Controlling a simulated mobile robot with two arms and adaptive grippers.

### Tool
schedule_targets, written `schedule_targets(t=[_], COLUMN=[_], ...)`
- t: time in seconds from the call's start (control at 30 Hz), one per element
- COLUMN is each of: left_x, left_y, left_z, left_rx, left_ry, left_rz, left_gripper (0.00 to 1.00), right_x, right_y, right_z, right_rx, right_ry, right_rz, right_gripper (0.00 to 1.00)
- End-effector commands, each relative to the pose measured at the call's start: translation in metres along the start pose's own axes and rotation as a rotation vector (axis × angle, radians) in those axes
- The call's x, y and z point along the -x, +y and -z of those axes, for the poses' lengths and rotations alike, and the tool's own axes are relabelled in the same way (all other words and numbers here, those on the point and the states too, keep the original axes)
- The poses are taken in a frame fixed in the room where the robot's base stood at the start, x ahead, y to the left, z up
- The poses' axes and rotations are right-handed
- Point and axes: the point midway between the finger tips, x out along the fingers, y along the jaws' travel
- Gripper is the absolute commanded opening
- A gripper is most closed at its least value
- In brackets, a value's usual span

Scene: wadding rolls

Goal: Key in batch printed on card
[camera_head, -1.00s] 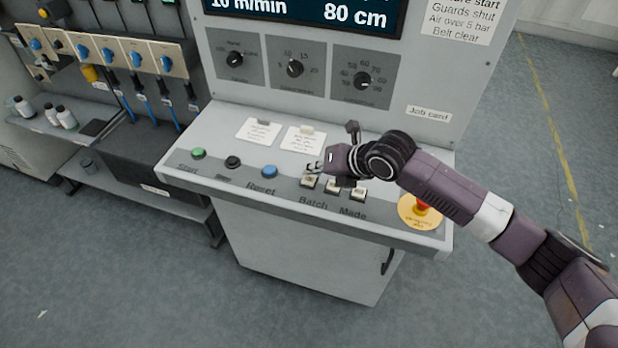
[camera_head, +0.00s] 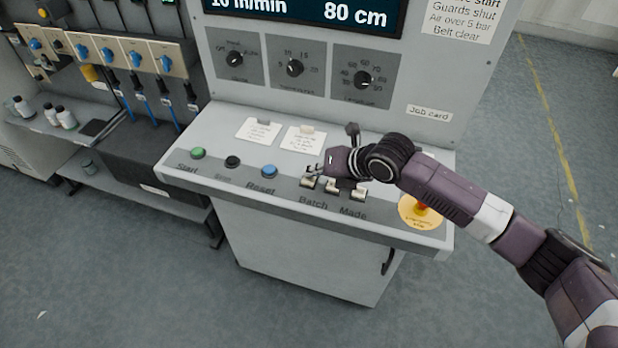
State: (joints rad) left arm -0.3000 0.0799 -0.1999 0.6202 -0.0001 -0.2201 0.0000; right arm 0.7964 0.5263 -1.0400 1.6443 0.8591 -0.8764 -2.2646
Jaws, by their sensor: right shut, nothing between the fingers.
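A grey control console stands ahead with a sloped desk (camera_head: 220,130). A row of small pale switches above the labels Batch and Made includes a left one (camera_head: 308,184), a middle one (camera_head: 331,187) and a right one (camera_head: 358,194). My right gripper (camera_head: 314,172) is shut and empty, its fingertips just above the left switch; I cannot tell whether they touch it. Two white cards lie on the desk, a left card (camera_head: 258,131) and a right card (camera_head: 303,140) close behind the gripper. Their print is too small to read. My left gripper is not in view.
Green Start (camera_head: 198,153), black (camera_head: 232,162) and blue Reset (camera_head: 269,171) buttons sit left of the switches. A red emergency stop on a yellow plate (camera_head: 411,214) lies under my right forearm. Three dials, including a middle one (camera_head: 295,68), and a display (camera_head: 300,14) are above.

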Motion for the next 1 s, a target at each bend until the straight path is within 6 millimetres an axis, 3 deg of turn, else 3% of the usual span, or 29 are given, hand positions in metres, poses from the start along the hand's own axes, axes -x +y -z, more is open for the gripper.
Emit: schedule_targets(t=[1.0], left_x=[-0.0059], left_y=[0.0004], left_z=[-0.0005], left_rx=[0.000], left_ry=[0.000], left_rz=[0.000], left_gripper=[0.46], right_x=[-0.0070], right_y=[-0.0054], right_z=[0.0059], right_rx=[0.000], right_ry=[0.002], right_rz=[0.001], right_gripper=[0.00])
